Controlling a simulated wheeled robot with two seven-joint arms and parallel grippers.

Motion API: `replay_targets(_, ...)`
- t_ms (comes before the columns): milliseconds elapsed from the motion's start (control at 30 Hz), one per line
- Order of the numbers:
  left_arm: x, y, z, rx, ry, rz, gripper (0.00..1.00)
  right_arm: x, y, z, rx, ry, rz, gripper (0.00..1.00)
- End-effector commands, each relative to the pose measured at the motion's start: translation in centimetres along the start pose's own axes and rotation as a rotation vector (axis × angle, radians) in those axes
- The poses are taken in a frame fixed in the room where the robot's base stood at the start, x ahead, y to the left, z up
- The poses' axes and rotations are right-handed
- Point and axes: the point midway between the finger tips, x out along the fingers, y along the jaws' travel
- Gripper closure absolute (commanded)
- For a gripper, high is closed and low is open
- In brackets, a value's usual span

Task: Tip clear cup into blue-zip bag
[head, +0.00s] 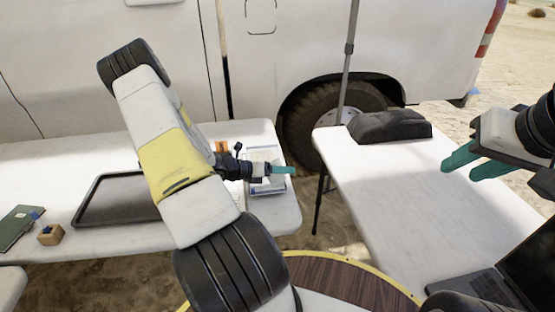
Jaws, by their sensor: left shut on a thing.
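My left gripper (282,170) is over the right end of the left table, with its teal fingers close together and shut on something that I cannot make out. A pale, clear-looking bag with blue edging (268,190) lies below and around the fingers. It is partly hidden by them, and I cannot tell whether its mouth is open. I cannot pick out the clear cup. My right gripper (464,160) is over the right table, its teal fingers apart and empty.
The left table (60,165) holds a dark tray (85,219), a green book (16,228), a small wooden block (50,235) and an orange item (221,146). The right table (400,190) holds a dark lump (390,126) and a laptop (480,286). A white vehicle (300,40) stands behind.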

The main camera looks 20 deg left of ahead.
Motion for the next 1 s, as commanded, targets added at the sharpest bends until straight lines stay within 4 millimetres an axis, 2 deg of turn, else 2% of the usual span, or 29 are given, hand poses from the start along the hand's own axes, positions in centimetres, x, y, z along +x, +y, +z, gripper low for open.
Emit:
replay_targets(467,1.1,-1.0,-2.5,0.236,-0.013,0.115,0.77,0.0,0.0,0.0,0.000,0.000,0.000,0.64)
replay_targets(733,1.1,-2.4,-2.6,0.395,-0.023,0.191,0.77,0.0,0.0,0.0,0.000,0.000,0.000,0.64)
replay_targets(1000,1.9,-2.0,-4.3,0.511,-0.031,0.246,0.77,0.0,0.0,0.0,0.000,0.000,0.000,0.64)
